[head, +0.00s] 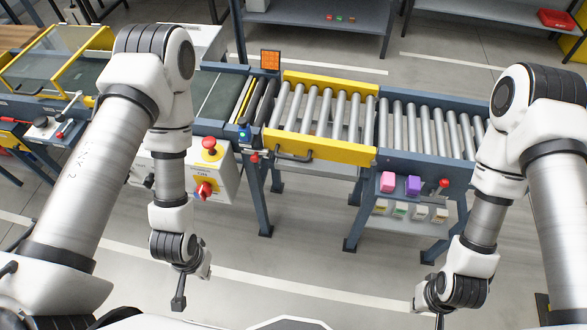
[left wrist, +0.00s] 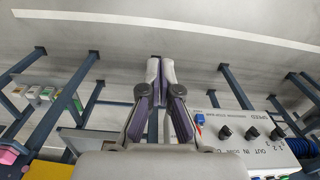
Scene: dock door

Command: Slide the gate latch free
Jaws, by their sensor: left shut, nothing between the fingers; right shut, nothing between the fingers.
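The gate is a yellow-framed roller section (head: 340,150) in the conveyor line, lying level between the dark blue frames. A black handle (head: 293,156) is on its front side. A small red knob (head: 253,156) sits at the gate's left end, by the blue frame; it looks like the latch, but its position is too small to tell. My left gripper (head: 178,302) is shut and empty, low in front of the conveyor and apart from it. Its closed fingers show in the left wrist view (left wrist: 161,75). My right gripper (head: 439,320) is shut and empty at the lower right, partly hidden by its wrist.
A control box (head: 225,180) with a red mushroom button (head: 209,148) and a red rotary switch (head: 204,190) hangs left of the gate. A red-knobbed lever (head: 444,184) and pink and purple blocks (head: 413,185) are right, above a lower shelf. The floor in front is clear.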

